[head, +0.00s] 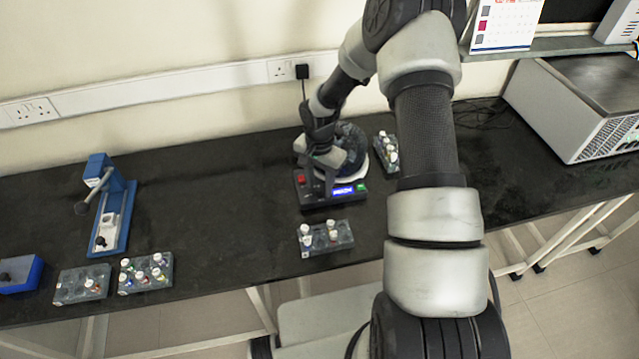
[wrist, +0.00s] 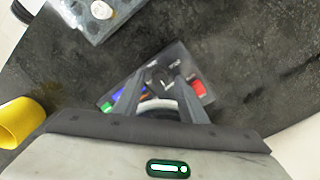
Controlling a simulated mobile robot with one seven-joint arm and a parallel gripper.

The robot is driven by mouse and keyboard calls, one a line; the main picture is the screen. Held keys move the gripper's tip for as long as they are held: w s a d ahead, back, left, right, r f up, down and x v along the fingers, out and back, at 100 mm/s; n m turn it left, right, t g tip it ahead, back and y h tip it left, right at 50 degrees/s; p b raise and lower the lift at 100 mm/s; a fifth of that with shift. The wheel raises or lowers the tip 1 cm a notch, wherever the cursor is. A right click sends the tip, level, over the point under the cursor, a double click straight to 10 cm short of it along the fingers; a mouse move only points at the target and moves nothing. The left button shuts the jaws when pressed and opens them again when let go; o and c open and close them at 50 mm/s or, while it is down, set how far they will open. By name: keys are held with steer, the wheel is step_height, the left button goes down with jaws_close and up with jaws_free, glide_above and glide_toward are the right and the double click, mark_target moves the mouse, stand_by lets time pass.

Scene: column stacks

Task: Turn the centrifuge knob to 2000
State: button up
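The centrifuge (head: 352,148) stands on the black bench with a round dark lid and a sloped front panel. The panel has a red button (head: 301,180), a lit blue display (head: 343,191) and a green button (head: 362,187). The display's figures are too small to read. My gripper (head: 320,192) points down at this panel, between the red button and the display. In the wrist view the dark round knob (wrist: 161,77) sits between my two fingertips (wrist: 162,73). I cannot tell whether both fingers touch it. The arm hides part of the centrifuge in the head view.
Tube racks stand in front of the centrifuge (head: 341,240) and behind it to the right (head: 381,160). Further racks and a blue device (head: 122,215) are at the left. A large grey box (head: 560,110) is at the right. A yellow object (wrist: 20,122) shows in the wrist view.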

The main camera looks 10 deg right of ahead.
steer(key=shift+f, duration=0.2)
steer(key=shift+c, duration=0.4)
jaws_close()
